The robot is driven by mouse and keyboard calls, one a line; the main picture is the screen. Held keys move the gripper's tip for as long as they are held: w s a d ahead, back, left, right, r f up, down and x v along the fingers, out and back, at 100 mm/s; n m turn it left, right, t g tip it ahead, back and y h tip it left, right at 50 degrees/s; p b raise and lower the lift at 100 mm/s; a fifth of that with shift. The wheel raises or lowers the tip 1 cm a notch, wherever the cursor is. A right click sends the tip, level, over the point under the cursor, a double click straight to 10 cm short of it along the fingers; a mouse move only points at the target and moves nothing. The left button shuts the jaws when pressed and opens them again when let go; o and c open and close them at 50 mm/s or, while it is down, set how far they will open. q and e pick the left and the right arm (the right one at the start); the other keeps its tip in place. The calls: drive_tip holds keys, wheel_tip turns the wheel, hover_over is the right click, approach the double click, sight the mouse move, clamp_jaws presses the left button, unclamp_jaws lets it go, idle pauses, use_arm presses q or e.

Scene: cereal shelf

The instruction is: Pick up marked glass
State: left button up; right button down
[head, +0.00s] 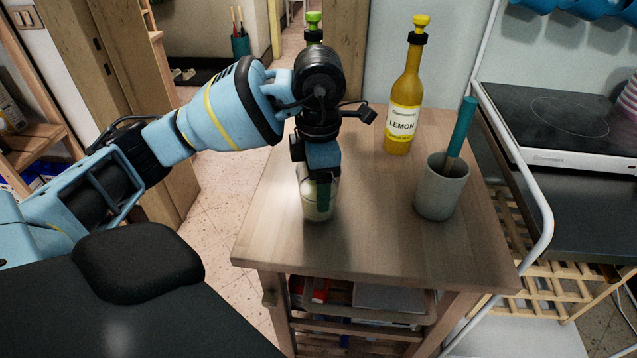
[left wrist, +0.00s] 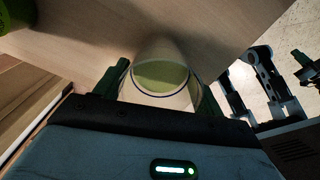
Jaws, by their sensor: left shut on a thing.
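The glass (head: 318,208) is clear with pale greenish contents and stands near the left side of the wooden table top (head: 350,245). My left gripper (head: 318,188) comes down over it from above and is shut on it. In the left wrist view the glass (left wrist: 163,78) sits between the two fingers of my left gripper (left wrist: 160,90). The gripper hides the upper part of the glass in the head view. I cannot tell whether the glass touches the table. My right gripper is not in view.
A yellow lemon bottle (head: 404,100) stands behind, to the right. A grey cup (head: 441,190) with a teal-handled utensil stands at the right. A green-capped bottle (head: 314,28) is partly hidden behind my arm. A black cooktop (head: 560,118) lies farther right. The table's front is clear.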

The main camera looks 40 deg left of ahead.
use_arm(q)
drive_tip(key=shift+r, duration=0.15)
drive_tip(key=s+d+r, duration=0.4)
drive_tip(key=s+d, duration=0.7)
drive_tip(key=shift+s+r+p, duration=0.3)
drive_tip(key=shift+p, duration=0.1)
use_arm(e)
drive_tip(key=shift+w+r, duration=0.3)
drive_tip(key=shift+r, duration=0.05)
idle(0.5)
